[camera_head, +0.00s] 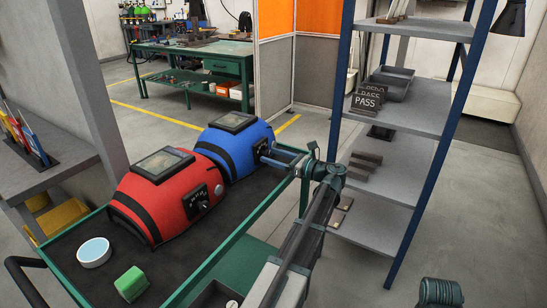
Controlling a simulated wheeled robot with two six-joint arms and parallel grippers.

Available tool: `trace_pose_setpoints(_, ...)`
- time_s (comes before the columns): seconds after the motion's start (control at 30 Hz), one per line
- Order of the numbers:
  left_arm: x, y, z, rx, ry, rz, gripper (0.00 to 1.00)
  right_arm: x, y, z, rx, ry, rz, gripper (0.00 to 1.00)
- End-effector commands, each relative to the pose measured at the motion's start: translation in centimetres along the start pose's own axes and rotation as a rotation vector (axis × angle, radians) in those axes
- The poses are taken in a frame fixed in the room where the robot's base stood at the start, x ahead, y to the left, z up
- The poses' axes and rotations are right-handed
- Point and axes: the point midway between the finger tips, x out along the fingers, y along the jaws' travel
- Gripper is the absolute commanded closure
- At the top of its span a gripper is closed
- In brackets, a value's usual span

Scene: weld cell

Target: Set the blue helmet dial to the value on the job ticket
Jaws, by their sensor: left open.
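The blue helmet (233,150) lies on the dark top of a green cart, behind the red helmet. Its dial is on the side facing right, mostly hidden behind my left gripper (268,154). My left gripper is open, with its fingers at the helmet's side; I cannot tell whether they touch or straddle the dial. The red helmet (160,197) has its own dark dial panel (196,202) with a knob. The dial's setting on the blue helmet cannot be read. I cannot make out a job ticket. My right gripper is not in view.
The cart (240,238) also holds a round white-and-blue tin (94,252) and a green block (131,283). A shelf rack (425,118) with PASS signs (366,104) stands close right of my left arm. A green workbench (190,62) is behind.

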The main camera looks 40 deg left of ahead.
Motion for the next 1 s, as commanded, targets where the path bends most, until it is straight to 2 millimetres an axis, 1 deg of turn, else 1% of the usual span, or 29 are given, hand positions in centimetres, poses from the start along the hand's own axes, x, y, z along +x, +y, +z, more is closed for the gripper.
trace_pose_setpoints(0.1,-0.02,0.00,0.00,0.000,0.000,0.000,0.32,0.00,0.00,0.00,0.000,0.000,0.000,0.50)
trace_pose_setpoints(0.27,-0.03,0.00,0.00,0.000,0.000,0.000,0.60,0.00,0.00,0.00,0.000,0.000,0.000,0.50)
trace_pose_setpoints(0.4,-0.04,0.00,0.00,0.000,0.000,0.000,0.86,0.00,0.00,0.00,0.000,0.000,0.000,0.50)
trace_pose_setpoints(0.47,-0.04,0.00,0.00,0.000,0.000,0.000,0.96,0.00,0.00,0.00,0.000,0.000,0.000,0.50)
trace_pose_setpoints(0.5,-0.05,0.00,0.00,0.000,0.000,0.000,1.00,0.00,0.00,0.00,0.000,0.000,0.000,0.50)
trace_pose_setpoints(0.77,-0.05,0.01,0.00,-0.013,0.000,0.000,1.00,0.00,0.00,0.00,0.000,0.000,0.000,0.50)
trace_pose_setpoints(1.0,-0.05,-0.01,0.00,-0.117,0.000,0.000,1.00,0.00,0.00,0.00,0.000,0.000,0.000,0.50)
